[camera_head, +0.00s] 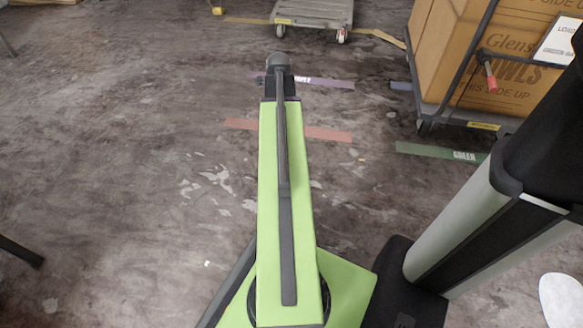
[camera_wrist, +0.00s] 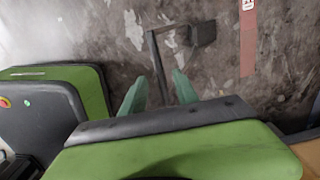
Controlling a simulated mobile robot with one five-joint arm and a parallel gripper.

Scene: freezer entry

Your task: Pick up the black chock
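In the wrist view, a dark block with a thin dark bar bent at a corner, which looks like the black chock (camera_wrist: 203,33), lies on the floor. Its bar runs left from the block, then down toward my gripper (camera_wrist: 159,75). The two pale green fingers are apart, with the bar's near end showing between them. I cannot tell whether they touch it or how high they are above it. In the head view, my green arm stretches forward over the floor, and I cannot make out the chock or the fingers there.
A red floor tape (camera_head: 328,134) and a green tape (camera_head: 440,152) mark the floor. A cart with large cardboard boxes (camera_head: 500,85) stands at the right. A grey flat trolley (camera_head: 312,14) stands at the back. The floor left of my arm is mostly clear.

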